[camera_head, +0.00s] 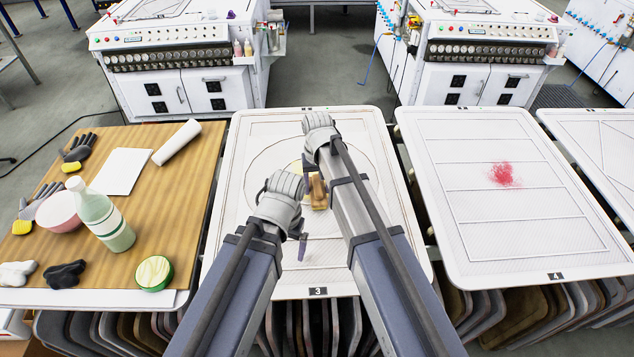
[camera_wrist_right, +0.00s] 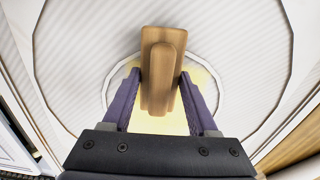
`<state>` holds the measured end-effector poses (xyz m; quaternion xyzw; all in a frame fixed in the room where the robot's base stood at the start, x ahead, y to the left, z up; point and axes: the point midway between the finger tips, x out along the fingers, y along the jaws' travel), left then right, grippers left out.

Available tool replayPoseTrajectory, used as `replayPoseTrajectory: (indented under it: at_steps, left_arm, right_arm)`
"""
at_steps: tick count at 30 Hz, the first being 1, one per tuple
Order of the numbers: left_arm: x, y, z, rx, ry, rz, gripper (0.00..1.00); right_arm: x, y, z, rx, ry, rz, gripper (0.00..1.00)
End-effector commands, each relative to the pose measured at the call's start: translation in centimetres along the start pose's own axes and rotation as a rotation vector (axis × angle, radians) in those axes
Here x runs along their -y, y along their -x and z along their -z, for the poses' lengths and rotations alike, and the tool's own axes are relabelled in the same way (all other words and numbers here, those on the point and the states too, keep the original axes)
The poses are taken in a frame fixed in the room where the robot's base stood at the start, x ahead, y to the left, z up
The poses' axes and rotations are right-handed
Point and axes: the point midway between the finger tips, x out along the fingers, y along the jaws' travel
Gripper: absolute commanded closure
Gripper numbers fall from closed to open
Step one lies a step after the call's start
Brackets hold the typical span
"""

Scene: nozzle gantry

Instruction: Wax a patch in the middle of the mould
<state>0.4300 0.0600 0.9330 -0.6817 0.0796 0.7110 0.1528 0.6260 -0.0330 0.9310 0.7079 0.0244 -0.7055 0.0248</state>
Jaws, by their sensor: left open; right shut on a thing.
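The mould (camera_head: 252,130), a white ribbed panel marked 3, lies flat with a large circle drawn around its middle. A pale yellow patch (camera_wrist_right: 203,78) shows inside a smaller ring at its middle, partly hidden by my right gripper. My right gripper (camera_wrist_right: 160,100) is shut on a wooden block with a raised handle (camera_wrist_right: 160,75), held over the mould; the block also shows in the head view (camera_head: 318,190). I cannot tell whether it touches the surface. My left gripper (camera_head: 302,248) is open and empty over the mould's near half. A green tin (camera_head: 154,273) with pale yellow contents stands on the wooden table.
The wooden table (camera_head: 150,225) at left holds a bottle (camera_head: 104,215), a pink bowl (camera_head: 59,211), gloves, a white sheet (camera_head: 123,171) and a white roll (camera_head: 177,142). Panel 4 (camera_head: 515,225), with a red powdery spot, lies at right. White machines stand behind.

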Motion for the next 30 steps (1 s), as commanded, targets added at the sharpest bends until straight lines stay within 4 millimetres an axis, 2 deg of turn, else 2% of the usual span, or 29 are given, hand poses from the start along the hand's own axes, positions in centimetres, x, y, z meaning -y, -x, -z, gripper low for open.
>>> replayPoseTrajectory:
  at_steps: [8, 25, 30]
  left_arm:
    - [0.0, 0.2, 0.0, 0.0, 0.0, 0.0, 0.0]
    - [0.5, 5.5, -0.3, 0.0, 0.0, 0.0, 0.0]
    - [0.6, 6.1, -0.4, 0.0, 0.0, 0.0, 0.0]
  right_arm:
    - [0.0, 0.2, -0.1, 0.003, 0.0, 0.0, 0.85]
    - [0.0, 5.5, 0.0, 0.001, 0.0, 0.0, 0.85]
    - [0.0, 6.1, 0.0, 0.001, 0.0, 0.0, 0.85]
